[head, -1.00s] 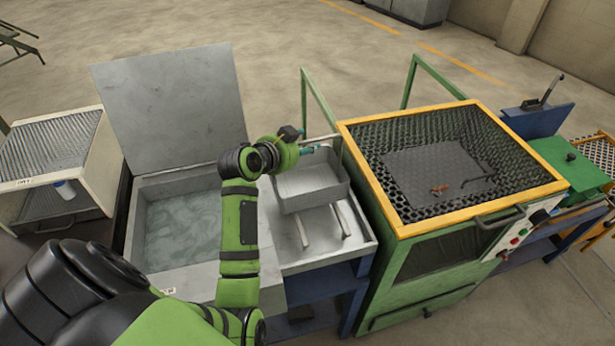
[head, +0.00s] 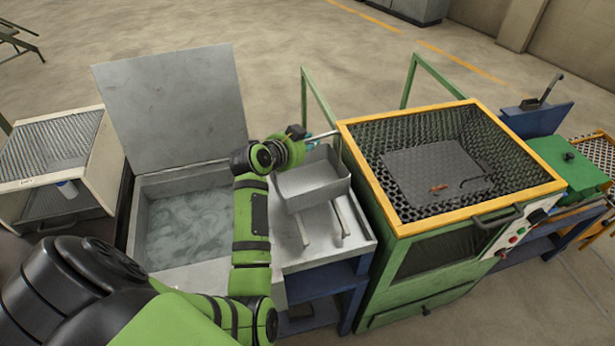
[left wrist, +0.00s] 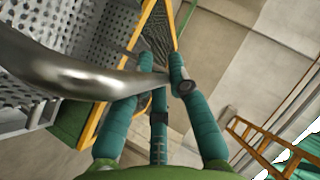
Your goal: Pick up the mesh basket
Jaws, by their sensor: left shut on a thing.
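The mesh basket (head: 314,187) is a grey open box above two pale rails on the metal tray of the middle station in the head view. I cannot tell whether it still touches the rails. My left gripper (head: 306,138) is at the basket's far upper side, at a thin metal handle bar (head: 324,134). In the left wrist view, a thick shiny bar (left wrist: 70,78) runs from the left into the teal fingers (left wrist: 160,78), which are shut on it. Perforated grey metal (left wrist: 85,45) shows behind the bar. My right gripper is not in view.
A sink (head: 188,228) of cloudy liquid with a raised grey lid (head: 170,105) lies left of the tray (head: 362,235). A green furnace (head: 425,285) with a yellow-rimmed mesh top stands close on the right. A green upright frame (head: 320,100) rises behind.

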